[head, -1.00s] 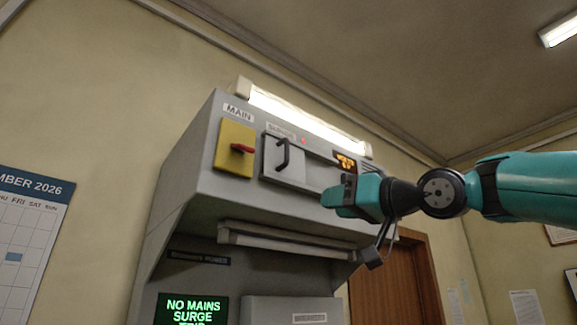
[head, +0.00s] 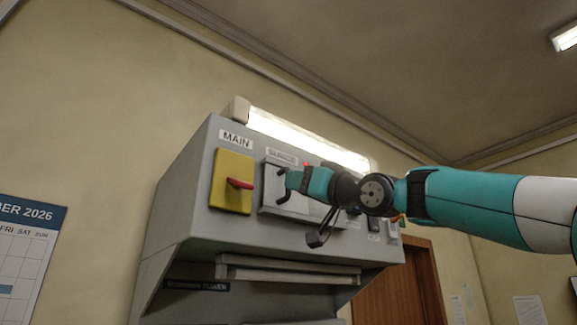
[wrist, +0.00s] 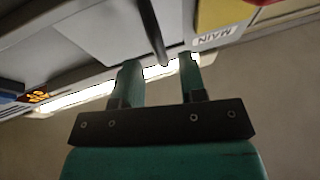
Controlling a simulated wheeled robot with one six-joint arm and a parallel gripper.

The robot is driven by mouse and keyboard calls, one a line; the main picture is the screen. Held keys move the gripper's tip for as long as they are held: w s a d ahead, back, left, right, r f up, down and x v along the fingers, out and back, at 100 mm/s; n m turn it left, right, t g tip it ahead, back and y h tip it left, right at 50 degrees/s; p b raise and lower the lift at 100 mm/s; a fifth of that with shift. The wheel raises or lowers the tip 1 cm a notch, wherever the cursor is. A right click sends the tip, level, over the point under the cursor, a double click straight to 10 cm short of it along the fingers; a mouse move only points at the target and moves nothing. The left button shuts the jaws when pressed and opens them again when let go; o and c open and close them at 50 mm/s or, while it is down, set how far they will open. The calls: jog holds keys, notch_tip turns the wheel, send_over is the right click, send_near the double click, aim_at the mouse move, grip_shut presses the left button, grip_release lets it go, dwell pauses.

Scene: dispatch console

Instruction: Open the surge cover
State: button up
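The surge cover (head: 285,208) is a pale grey panel with a dark bar handle, just right of the yellow main switch plate. It looks closed. In the wrist view the cover (wrist: 105,28) is at the top, and its dark handle (wrist: 153,35) reaches between the lines of my two fingers. My gripper (head: 288,182) is at the handle and hides part of it and of the cover. In the wrist view my gripper (wrist: 158,66) is open, its fingers apart on either side of the handle's end. I see no finger touching the handle.
The yellow main plate with a red lever (head: 239,184) is close on the left. A small red light (head: 305,164) glows above the cover. A lit tube lamp (head: 308,139) runs along the console top. More switches (head: 374,228) sit to the right, partly behind my arm.

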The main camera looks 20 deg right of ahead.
jog(key=shift+p+x, duration=0.95)
jog(key=shift+x, duration=1.05)
jog(key=shift+s, duration=0.1)
grip_shut()
